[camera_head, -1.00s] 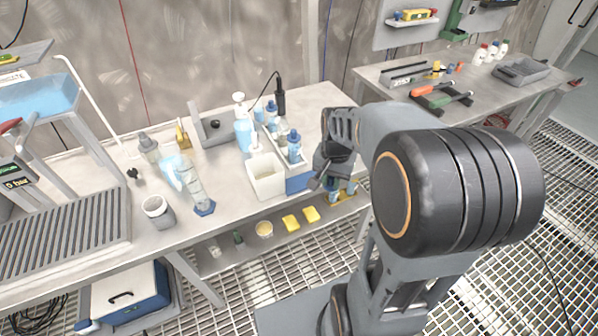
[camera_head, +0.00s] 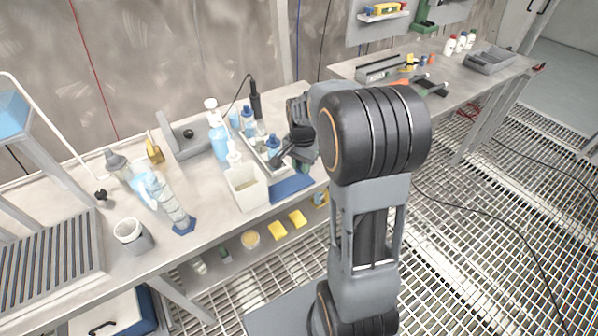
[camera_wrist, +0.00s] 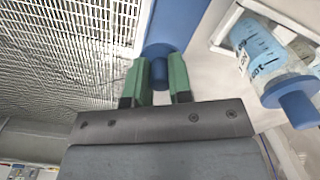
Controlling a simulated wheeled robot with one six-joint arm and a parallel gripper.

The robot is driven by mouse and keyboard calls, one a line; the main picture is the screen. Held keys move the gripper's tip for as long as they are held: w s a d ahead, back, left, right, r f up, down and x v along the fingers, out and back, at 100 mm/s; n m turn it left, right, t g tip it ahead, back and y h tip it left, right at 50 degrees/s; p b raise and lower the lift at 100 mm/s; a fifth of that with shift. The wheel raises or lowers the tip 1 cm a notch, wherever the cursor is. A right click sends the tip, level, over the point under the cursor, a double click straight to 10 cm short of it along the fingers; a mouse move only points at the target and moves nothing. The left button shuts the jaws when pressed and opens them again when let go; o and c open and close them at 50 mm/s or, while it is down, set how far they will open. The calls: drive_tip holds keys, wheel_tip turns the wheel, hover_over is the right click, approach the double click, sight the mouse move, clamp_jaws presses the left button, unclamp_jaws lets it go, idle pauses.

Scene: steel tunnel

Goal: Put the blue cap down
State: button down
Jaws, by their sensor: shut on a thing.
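My gripper (camera_wrist: 160,75) is shut on the blue cap (camera_wrist: 158,62), which sits between the two green fingers in the wrist view. A blue mat (camera_wrist: 182,22) lies just beyond the cap; I cannot tell whether the cap touches it. In the head view my gripper (camera_head: 283,162) is by the bottle rack, close to the blue mat (camera_head: 292,188) at the bench's front edge. The cap is too hidden to make out in the head view.
A rack with blue-capped bottles (camera_head: 273,146) and a white open bin (camera_head: 246,186) stand beside the mat. A bottle with a blue cap (camera_wrist: 295,103) is right of my gripper in the wrist view. Grating floor lies past the bench edge (camera_head: 215,240).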

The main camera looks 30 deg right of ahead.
sight(299, 181)
drive_tip(key=shift+w+f, duration=0.85)
drive_tip(key=shift+f, duration=1.65)
drive_tip(key=shift+f, duration=0.15)
drive_tip(key=c, duration=1)
unclamp_jaws()
drive_tip(key=shift+c, duration=0.2)
